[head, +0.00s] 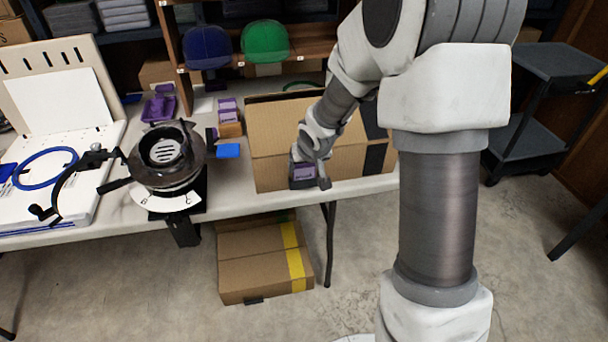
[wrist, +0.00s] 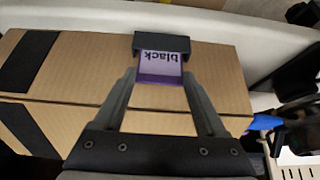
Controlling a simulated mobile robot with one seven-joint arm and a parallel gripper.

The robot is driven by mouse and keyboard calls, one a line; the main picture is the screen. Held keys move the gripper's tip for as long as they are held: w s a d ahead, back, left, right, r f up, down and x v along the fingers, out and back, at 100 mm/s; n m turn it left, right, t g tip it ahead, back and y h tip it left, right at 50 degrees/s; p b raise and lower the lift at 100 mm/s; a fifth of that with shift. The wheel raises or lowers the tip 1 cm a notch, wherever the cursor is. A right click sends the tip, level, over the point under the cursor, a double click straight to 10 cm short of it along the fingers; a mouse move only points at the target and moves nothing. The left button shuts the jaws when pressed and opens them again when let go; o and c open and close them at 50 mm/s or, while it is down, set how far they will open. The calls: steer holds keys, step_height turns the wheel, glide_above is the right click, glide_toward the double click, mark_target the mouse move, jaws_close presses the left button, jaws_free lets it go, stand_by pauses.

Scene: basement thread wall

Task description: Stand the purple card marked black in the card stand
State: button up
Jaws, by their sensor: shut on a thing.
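My gripper (head: 307,170) is low at the table's front edge, before the large cardboard box. In the wrist view its two fingers (wrist: 161,77) are shut on the purple card (wrist: 160,66), whose white upper part reads "black", upside down there. The card also shows in the head view (head: 303,172). The dark card stand (wrist: 162,40) is right at the card's far end and frames it on three sides in the wrist view. In the head view the stand (head: 302,184) shows just below the card. I cannot tell whether the card sits fully in its slot.
The large open cardboard box (head: 270,150) stands close behind my gripper. To the left are a small box with purple cards (head: 229,115), a blue block (head: 228,151), a purple tray (head: 159,107) and a black round machine (head: 167,160). Another box (head: 262,268) lies under the table.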

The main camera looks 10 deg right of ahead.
step_height(320, 180, up, 6)
steer(key=p, duration=0.5)
stand_by(0.5)
steer(key=shift+s, duration=0.1)
stand_by(0.7)
